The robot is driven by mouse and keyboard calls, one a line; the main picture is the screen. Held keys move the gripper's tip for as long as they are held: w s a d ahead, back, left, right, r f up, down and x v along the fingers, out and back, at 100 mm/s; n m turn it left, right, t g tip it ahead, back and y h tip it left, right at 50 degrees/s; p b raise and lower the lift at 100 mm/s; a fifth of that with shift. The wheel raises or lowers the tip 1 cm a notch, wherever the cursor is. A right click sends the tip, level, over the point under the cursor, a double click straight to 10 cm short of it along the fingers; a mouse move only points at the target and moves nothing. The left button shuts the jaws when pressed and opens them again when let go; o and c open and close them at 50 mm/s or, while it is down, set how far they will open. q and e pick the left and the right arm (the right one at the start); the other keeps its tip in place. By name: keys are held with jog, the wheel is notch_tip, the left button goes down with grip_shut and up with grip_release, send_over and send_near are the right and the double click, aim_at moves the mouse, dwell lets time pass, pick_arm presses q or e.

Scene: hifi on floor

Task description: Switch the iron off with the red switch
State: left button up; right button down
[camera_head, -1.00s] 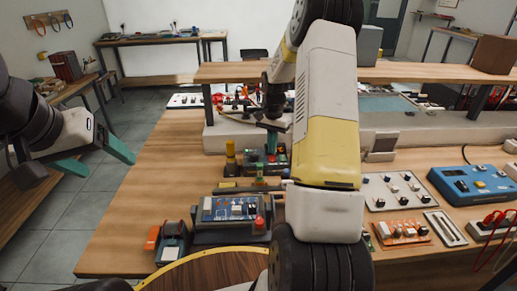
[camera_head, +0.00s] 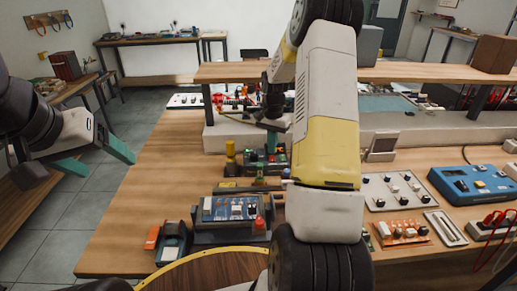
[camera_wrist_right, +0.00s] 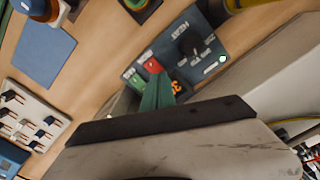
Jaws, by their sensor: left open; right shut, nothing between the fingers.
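The iron's dark blue-grey control station (camera_head: 280,158) stands on the wooden bench, partly hidden behind my right arm in the head view. In the right wrist view its panel (camera_wrist_right: 135,77) carries a red switch (camera_wrist_right: 152,66), a green part beside it, a black knob (camera_wrist_right: 188,46), "HEAT" lettering and a small pale green lamp (camera_wrist_right: 222,59) that looks lit. My right gripper (camera_wrist_right: 157,84), with teal fingers shut and empty, points at the panel right by the red switch. I cannot tell whether it touches. My left gripper (camera_head: 103,158) is open and empty, off the bench's left side.
A blue circuit board in a dark holder (camera_head: 230,210) with a red knob stands in front of the station. A yellow-topped bottle (camera_head: 230,155) stands left of it. Switch panels (camera_head: 395,190) and a blue meter (camera_head: 472,184) lie right. The bench's left part is clear.

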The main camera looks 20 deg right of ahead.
jog(key=shift+f, duration=0.95)
dwell(0.7)
jog(key=shift+r, duration=3.55)
notch_tip(320, 180, up, 9)
jog(key=n+t, duration=0.1)
jog(key=n, duration=0.1)
send_over(272, 156)
jog(key=s+a, duration=0.4)
jog(key=s+a+r+n+t, duration=0.2)
jog(key=s+a+r, duration=0.3)
jog(key=s+r, duration=0.2)
jog(key=s+a+r+n+t+y, duration=0.1)
jog(key=s+a+n, duration=0.1)
jog(key=s, duration=0.6)
jog(key=s+a+r+n+t+y, duration=0.1)
jog(key=s+a+r+n+t, duration=0.1)
jog(key=s, duration=0.7)
jog(key=shift+s+a+n, duration=0.2)
jog(key=shift+a+n, duration=0.6)
jog(key=shift+a, duration=0.4)
